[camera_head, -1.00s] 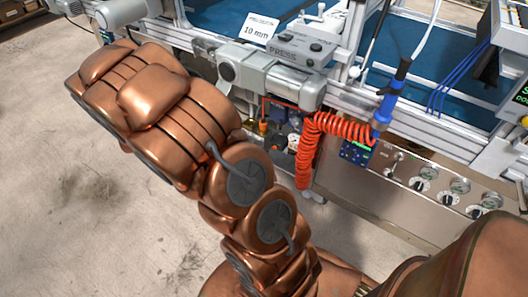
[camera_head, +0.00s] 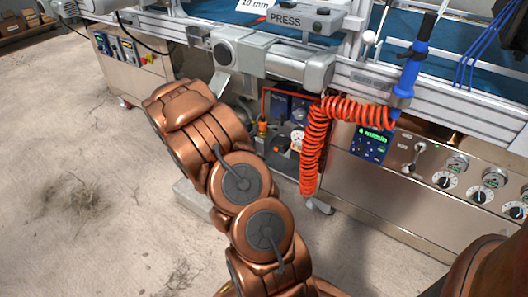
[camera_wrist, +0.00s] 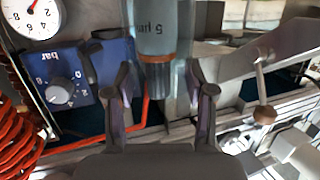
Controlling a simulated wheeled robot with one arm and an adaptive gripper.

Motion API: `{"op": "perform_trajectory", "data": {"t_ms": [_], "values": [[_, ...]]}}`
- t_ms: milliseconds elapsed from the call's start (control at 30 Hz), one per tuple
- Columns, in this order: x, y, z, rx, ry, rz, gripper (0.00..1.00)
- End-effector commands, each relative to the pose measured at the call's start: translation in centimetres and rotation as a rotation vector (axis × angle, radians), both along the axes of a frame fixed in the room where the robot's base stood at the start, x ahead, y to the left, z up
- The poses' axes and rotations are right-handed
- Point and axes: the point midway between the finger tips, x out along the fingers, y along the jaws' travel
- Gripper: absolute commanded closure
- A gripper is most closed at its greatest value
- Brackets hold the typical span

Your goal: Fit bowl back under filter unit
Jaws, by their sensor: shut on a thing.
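My gripper (camera_wrist: 160,97) shows in the wrist view, with one finger on each side of a clear, see-through bowl (camera_wrist: 185,72) whose outline is faint. A grey cylinder marked "5 µm" (camera_wrist: 158,35) with an orange-brown ring and a dark narrow end shows in line with the bowl, between and beyond the fingers. I cannot tell whether the bowl touches the filter unit. In the head view my copper arm reaches below the machine's frame and hides the gripper and bowl.
A blue regulator (camera_wrist: 62,75) marked "bar" and a white dial gauge (camera_wrist: 33,14) sit left in the wrist view. A wooden-tipped lever (camera_wrist: 264,113) is at right. In the head view a red coiled hose (camera_head: 314,145) hangs close right of my arm. Floor is clear at left.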

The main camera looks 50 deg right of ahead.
Motion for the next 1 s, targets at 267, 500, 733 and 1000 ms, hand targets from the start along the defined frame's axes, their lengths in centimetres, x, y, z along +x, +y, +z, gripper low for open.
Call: {"op": "perform_trajectory", "data": {"t_ms": [267,500,733,1000], "values": [[-3.7,-3.3,-6.0,-0.002,0.004,-0.092,0.82],[-4.7,-4.3,-7.0,-0.004,0.003,-0.116,0.82],[-4.7,-5.4,-6.9,-0.005,0.003,-0.119,0.82],[-4.5,-7.4,-6.8,-0.006,0.0,-0.116,0.82]]}}
